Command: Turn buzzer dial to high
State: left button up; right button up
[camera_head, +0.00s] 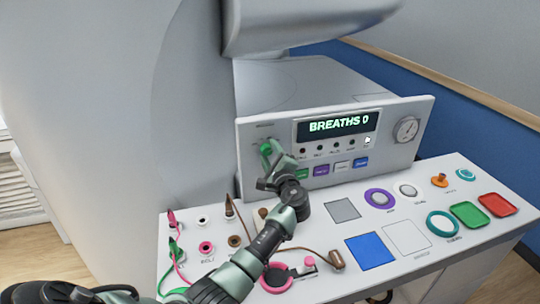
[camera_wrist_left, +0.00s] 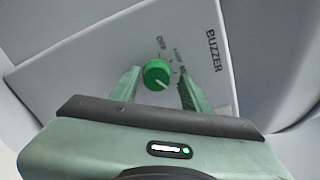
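The green buzzer dial (camera_wrist_left: 157,74) is on a white panel in the left wrist view. Beside it I read BUZZER, OFF, LOW and a third label partly hidden by a finger. A light pointer mark shows on the dial, but I cannot tell which label it points at. My left gripper (camera_wrist_left: 162,88) is open, one finger on each side of the dial, with gaps visible. In the head view my left gripper (camera_head: 274,154) is at the left end of the console's front panel and mostly covers the dial. My right gripper is not in view.
The console panel (camera_head: 400,158) has a BREATHS 0 display (camera_head: 338,124), a round gauge (camera_head: 406,129) and several coloured buttons. The white table (camera_head: 330,206) below holds a blue square (camera_head: 370,250), coloured rings, trays and cables. A large white machine (camera_head: 190,100) stands behind at left.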

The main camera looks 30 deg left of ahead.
pick_arm(q)
jog(key=shift+f, duration=0.2)
jog(key=shift+s+d, duration=0.2)
jog(key=shift+d, duration=0.1)
jog(key=b+v, duration=0.2)
jog(key=v, duration=0.5)
jog(key=shift+f, duration=0.1)
